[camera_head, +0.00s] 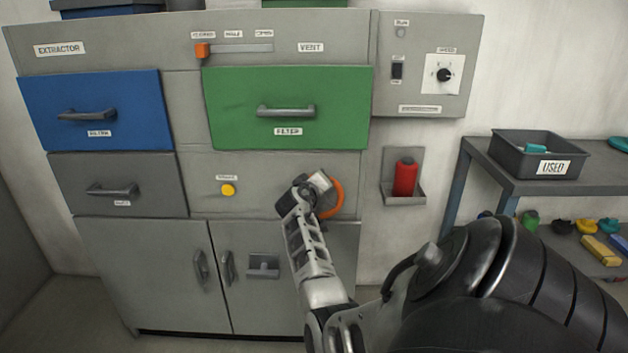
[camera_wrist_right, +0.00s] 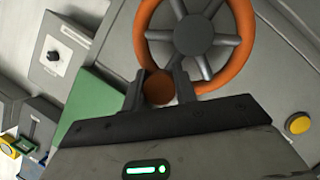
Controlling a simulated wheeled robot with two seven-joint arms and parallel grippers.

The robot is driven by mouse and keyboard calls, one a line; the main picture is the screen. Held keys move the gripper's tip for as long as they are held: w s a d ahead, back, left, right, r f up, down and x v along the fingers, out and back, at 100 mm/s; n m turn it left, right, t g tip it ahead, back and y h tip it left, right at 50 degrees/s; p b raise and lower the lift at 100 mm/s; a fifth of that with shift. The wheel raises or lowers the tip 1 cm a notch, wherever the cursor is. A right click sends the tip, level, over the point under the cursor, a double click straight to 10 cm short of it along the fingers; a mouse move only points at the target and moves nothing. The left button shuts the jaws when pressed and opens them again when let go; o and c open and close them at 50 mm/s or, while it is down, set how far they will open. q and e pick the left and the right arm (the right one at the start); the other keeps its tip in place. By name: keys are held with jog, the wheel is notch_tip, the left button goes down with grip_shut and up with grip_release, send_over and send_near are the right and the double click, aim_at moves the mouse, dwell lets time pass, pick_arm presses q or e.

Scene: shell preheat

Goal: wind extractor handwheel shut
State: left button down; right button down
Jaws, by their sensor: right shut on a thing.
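The extractor handwheel is an orange ring with grey spokes on the lower right front of the cabinet. In the head view only its right rim (camera_head: 336,198) shows past my right gripper (camera_head: 316,187). In the right wrist view the wheel (camera_wrist_right: 246,45) is large, with a grey hub (camera_wrist_right: 194,34). My right gripper (camera_wrist_right: 158,88) is shut on the wheel's round orange-brown knob (camera_wrist_right: 158,86) by the rim. The vent indicator, an orange tab (camera_head: 203,50), stands at the left end of its slot, under the left label. My left gripper is not in view.
A blue drawer (camera_head: 97,108) and a green filter drawer (camera_head: 288,107) are above. A yellow button (camera_head: 228,189) is left of the wheel. A red cylinder (camera_head: 404,178) sits in a wall holder to the right. A shelf (camera_head: 480,152) bears a grey "USED" bin (camera_head: 510,158).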

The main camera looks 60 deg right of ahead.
jog(key=shift+r, duration=0.1)
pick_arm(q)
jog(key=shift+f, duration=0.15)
pick_arm(e)
jog(key=c, duration=1.4)
grip_release()
jog(key=shift+w, duration=0.1)
jog(key=shift+v, duration=7.95)
